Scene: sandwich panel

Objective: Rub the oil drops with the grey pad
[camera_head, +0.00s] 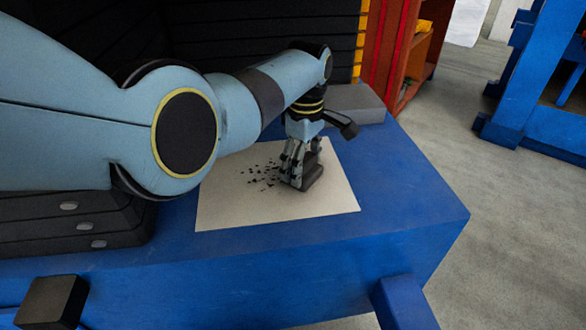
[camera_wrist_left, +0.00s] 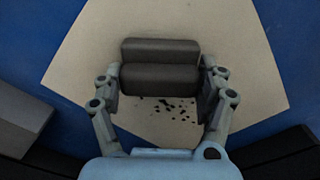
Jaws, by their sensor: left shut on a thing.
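The grey pad (camera_head: 313,175) is held on the beige panel by my left gripper (camera_head: 298,175). In the left wrist view the pad (camera_wrist_left: 160,78) is a dark grey block with a ridge, clasped between both fingers of my left gripper (camera_wrist_left: 160,85). The black oil drops (camera_head: 262,174) are scattered on the panel (camera_head: 325,203), just left of the pad in the head view. In the left wrist view the drops (camera_wrist_left: 172,107) show between the fingers below the pad. The pad appears to rest on the panel, partly hidden by the fingers. My right gripper is not in view.
The panel lies on a blue table (camera_head: 400,190). A grey block (camera_head: 355,103) stands at the table's back, behind the gripper. A stack of dark cases (camera_head: 85,222) stands at the left. The table's right side is clear.

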